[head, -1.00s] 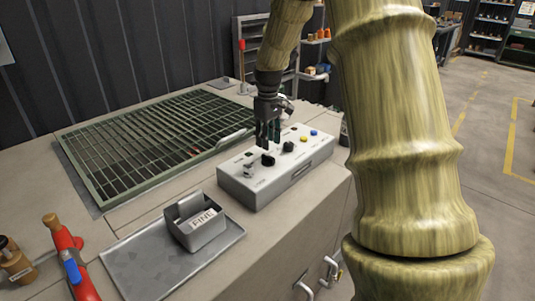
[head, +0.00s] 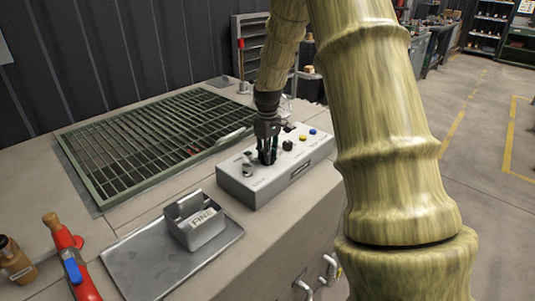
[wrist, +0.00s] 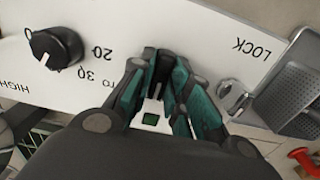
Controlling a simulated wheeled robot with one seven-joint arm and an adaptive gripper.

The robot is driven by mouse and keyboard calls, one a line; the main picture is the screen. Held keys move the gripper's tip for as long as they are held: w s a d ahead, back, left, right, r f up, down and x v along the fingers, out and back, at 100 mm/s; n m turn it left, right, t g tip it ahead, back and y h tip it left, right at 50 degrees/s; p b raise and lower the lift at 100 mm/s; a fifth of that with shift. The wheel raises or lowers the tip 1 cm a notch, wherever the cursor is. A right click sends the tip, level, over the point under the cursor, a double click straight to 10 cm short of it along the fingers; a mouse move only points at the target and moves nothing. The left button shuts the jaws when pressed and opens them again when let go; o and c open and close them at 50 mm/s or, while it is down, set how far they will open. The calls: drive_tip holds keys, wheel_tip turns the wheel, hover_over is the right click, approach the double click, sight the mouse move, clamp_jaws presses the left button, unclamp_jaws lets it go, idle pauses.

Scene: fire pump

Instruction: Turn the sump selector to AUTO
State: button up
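The sump control box (head: 262,186) is a pale panel on the bench, and its label lettering is too small to read in the head view. My gripper (head: 266,158) points down at its left part. In the wrist view its green-padded fingertips (wrist: 164,75) stand either side of a small dark knob with a white pointer mark (wrist: 156,90). The fingers hide most of this knob and any label beside it, so AUTO cannot be read. The gap is narrow, and I cannot tell whether the pads touch the knob.
Another black knob (wrist: 57,48) sits beside "20 to 30" and "HIGH"; a silver lock (wrist: 234,98) is near "LOCK". A grey tray (head: 155,265) with a small bin, a grating (head: 150,140) and red-handled tools (head: 70,262) are nearby.

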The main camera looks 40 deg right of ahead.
clamp_jaws()
drive_tip(key=shift+r, duration=0.1)
drive_tip(key=shift+r+m+p, duration=0.1)
drive_tip(key=shift+m+p, duration=0.3)
drive_tip(key=shift+p, duration=0.15)
drive_tip(key=m+p, duration=0.3)
drive_tip(key=shift+r+m+p, duration=0.1)
drive_tip(key=shift+m+p, duration=0.2)
drive_tip(key=shift+p, duration=0.05)
drive_tip(key=m+p, duration=0.3)
drive_tip(key=m, duration=0.1)
drive_tip(key=shift+m+p, duration=0.95)
drive_tip(key=shift+m, duration=0.75)
drive_tip(key=shift+w, duration=0.1)
drive_tip(key=o, duration=0.7)
unclamp_jaws()
drive_tip(key=shift+f, duration=0.25)
